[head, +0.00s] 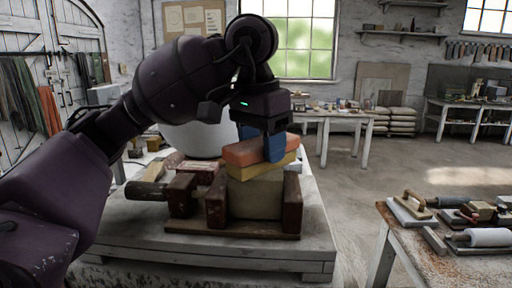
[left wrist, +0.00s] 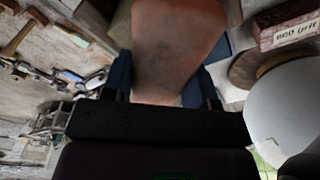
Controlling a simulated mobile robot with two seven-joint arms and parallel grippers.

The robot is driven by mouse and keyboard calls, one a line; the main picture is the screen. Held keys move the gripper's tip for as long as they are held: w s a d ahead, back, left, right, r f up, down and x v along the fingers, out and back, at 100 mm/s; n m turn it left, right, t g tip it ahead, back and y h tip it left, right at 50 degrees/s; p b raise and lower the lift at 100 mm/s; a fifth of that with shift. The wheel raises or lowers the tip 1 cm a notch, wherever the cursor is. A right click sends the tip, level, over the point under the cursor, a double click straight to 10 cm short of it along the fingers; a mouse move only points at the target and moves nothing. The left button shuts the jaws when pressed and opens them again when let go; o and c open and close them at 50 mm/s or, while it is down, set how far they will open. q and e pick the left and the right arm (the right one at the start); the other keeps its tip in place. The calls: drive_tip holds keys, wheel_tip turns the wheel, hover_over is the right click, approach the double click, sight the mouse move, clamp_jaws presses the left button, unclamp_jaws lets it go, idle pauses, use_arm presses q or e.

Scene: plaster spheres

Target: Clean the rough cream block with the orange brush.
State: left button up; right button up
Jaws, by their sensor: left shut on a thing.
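The orange brush (head: 247,153) has an orange body over a yellow bristle layer. My left gripper (head: 264,142) comes down from above with its blue fingers on both sides of the brush and is shut on it. The rough cream block (head: 255,198) stands upright between dark wooden jaws on a board, right under the brush. The bristles appear to touch the block's top face. In the left wrist view, the brush body (left wrist: 172,45) fills the space between the blue fingers (left wrist: 160,88); the block is hidden there. My right gripper is not in view.
The dark wooden clamp (head: 215,200) stands on a pale worktable (head: 135,228). A side table (head: 410,235) with tools is at the right; open floor lies between.

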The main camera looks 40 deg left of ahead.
use_arm(q)
drive_tip(key=shift+w+d, duration=0.1)
drive_tip(key=shift+w, duration=0.25)
drive_tip(key=shift+s+r, duration=0.1)
drive_tip(key=shift+s+a+r+p, duration=0.2)
drive_tip(key=shift+s+r, duration=0.15)
drive_tip(key=shift+s, duration=0.2)
drive_tip(key=shift+s+a+r+p, duration=0.15)
drive_tip(key=shift+s+r, duration=0.15)
drive_tip(key=shift+s, duration=0.2)
drive_tip(key=shift+f+b, duration=0.2)
drive_tip(key=shift+b, duration=0.15)
drive_tip(key=shift+f+b, duration=0.55)
drive_tip(key=shift+f, duration=0.05)
idle(0.3)
